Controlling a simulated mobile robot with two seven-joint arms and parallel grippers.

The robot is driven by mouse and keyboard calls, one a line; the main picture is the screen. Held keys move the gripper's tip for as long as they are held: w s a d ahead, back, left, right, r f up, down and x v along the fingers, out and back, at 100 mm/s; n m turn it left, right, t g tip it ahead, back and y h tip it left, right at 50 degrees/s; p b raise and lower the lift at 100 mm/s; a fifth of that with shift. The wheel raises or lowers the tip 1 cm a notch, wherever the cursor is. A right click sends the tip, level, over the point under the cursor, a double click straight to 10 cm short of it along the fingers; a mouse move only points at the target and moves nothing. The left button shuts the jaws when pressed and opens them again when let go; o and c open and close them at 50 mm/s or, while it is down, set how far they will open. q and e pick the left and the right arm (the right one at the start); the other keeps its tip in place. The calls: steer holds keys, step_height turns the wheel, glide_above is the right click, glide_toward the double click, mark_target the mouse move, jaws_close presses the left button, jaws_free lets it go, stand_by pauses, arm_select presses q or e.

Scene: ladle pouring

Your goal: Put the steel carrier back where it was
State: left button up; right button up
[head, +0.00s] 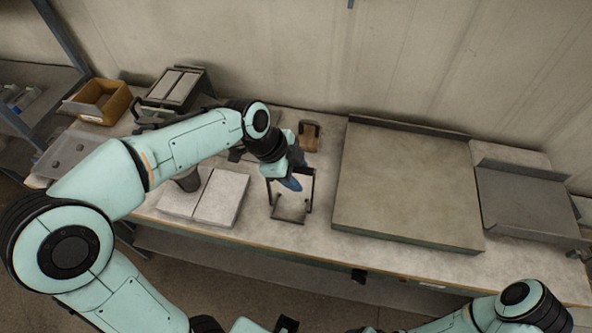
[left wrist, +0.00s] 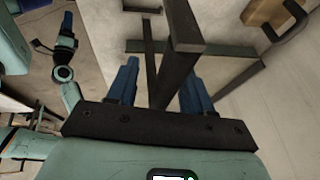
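The steel carrier (head: 290,209) is a dark frame with a flat base and thin uprights. It stands on the bench between the pale slabs and the large grey board. My left gripper (head: 290,180) is over its upper part, with blue fingers pointing down. In the left wrist view, the fingers of the left gripper (left wrist: 160,88) are apart, and the carrier's dark bars (left wrist: 180,30) show between and beyond them. I cannot tell if they touch. My right gripper (left wrist: 67,24) shows small at the left of that view; its opening is unclear.
Two pale slabs (head: 218,197) and a dark cup (head: 187,180) are left of the carrier. The large board (head: 405,185) is close on its right. A brown block (head: 309,132) stands behind. A yellow bin (head: 102,101) and a grey metal tray (head: 530,210) are at the bench's ends.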

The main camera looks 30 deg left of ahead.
arm_select(q)
steer(key=shift+r, duration=0.25)
steer(key=p+v, duration=0.1)
steer(key=v, duration=1)
steer(key=shift+s+r, duration=0.15)
steer(key=shift+r, duration=0.2)
arm_select(e)
steer(key=shift+w+r, duration=0.55)
steer(key=shift+r, duration=0.25)
arm_select(q)
steer(key=shift+a+f, duration=0.1)
arm_select(e)
steer(key=shift+s, duration=0.15)
